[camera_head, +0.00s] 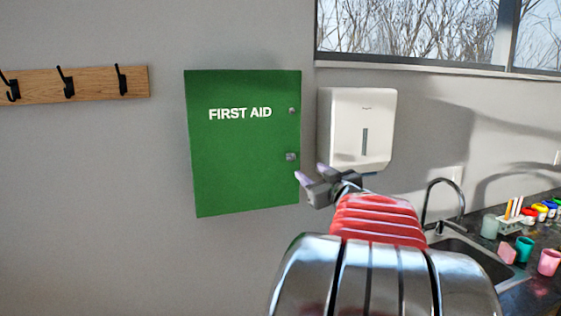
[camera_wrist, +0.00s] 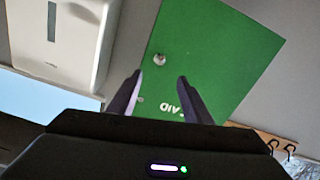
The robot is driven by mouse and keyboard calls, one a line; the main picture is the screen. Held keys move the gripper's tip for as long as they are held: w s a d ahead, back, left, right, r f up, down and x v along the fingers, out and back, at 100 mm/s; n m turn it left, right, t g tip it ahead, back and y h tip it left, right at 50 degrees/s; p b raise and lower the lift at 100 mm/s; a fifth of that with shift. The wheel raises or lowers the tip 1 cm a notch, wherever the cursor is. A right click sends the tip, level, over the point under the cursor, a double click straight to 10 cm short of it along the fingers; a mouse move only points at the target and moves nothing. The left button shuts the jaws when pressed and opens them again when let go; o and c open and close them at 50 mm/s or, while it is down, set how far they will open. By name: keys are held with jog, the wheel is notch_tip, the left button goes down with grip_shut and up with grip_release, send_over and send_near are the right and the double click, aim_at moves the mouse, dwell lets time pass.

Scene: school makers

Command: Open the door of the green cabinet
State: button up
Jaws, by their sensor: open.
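The green cabinet (camera_head: 240,175) hangs on the grey wall, left of centre in the head view, with "FIRST AID" in white on its door. The door looks shut. A small metal knob (camera_head: 291,156) sits near its right edge, with a round lock-like fitting (camera_head: 292,111) above it. My gripper (camera_head: 310,172) is open and empty, just right of and below the knob in the head view. In the wrist view the cabinet (camera_wrist: 225,50) appears turned over. The knob (camera_wrist: 159,59) shows between and just beyond my two fingertips (camera_wrist: 160,75), with no contact visible.
A white dispenser (camera_head: 345,140) is on the wall just right of the cabinet, close to my gripper. A wooden rail (camera_head: 95,85) with black hooks is at left. A sink (camera_head: 470,255) and counter with cups are at lower right. The wall below the cabinet is clear.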

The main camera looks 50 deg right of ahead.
aim_at(291, 158)
jog(key=x, duration=1.4)
jog(key=shift+c, duration=0.2)
jog(key=shift+a, duration=0.1)
grip_shut()
dwell(0.4)
